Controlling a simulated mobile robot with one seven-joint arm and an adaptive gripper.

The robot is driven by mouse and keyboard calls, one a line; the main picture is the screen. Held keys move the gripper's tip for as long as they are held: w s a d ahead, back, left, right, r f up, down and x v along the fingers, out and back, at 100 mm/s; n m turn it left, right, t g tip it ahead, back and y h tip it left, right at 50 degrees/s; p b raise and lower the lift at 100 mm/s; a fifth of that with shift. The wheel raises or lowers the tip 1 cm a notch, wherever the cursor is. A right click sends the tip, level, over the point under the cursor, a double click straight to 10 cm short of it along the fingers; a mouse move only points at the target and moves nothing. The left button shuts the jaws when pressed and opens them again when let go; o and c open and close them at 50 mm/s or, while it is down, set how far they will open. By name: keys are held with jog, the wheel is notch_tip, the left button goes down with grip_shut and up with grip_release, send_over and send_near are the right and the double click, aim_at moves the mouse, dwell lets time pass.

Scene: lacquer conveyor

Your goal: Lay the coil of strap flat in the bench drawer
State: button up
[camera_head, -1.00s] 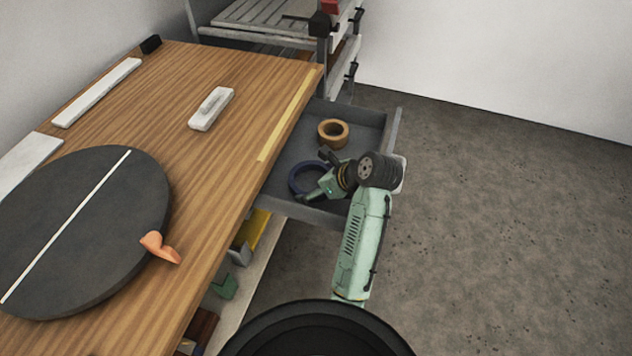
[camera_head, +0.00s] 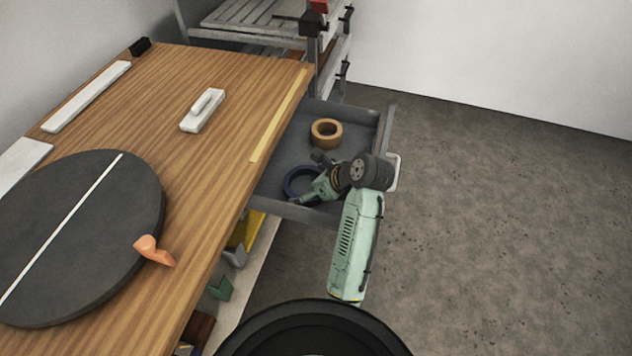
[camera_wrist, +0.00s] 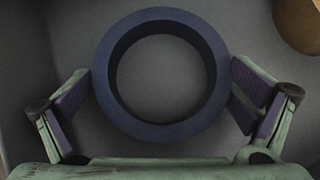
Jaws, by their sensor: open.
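The coil of strap, a dark blue ring (camera_head: 292,183), lies flat on the grey floor of the open bench drawer (camera_head: 283,152), in its near part. The wrist view shows the coil (camera_wrist: 106,75) whole from above, with bare drawer floor through its hole. My gripper (camera_head: 316,180) is over the coil, inside the drawer's outline. In the wrist view my gripper (camera_wrist: 161,86) is open, with one purple-padded finger on each side of the coil. The fingertips are close to its outer edge; I cannot tell whether they touch it. My gripper hides part of the coil in the head view.
An orange-brown ring (camera_head: 326,132) sits farther back in the drawer; its edge also shows in the wrist view (camera_wrist: 298,22). The wooden bench top (camera_head: 235,75) is left of the drawer and bears a dark disc (camera_head: 125,215). Open floor (camera_head: 490,210) lies to the right.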

jog(key=v, duration=0.9)
jog(key=shift+w+a+r, duration=0.1)
jog(key=shift+w+r, duration=0.15)
jog(key=shift+r, duration=0.15)
jog(key=shift+v, duration=1.75)
jog(key=shift+s, duration=0.1)
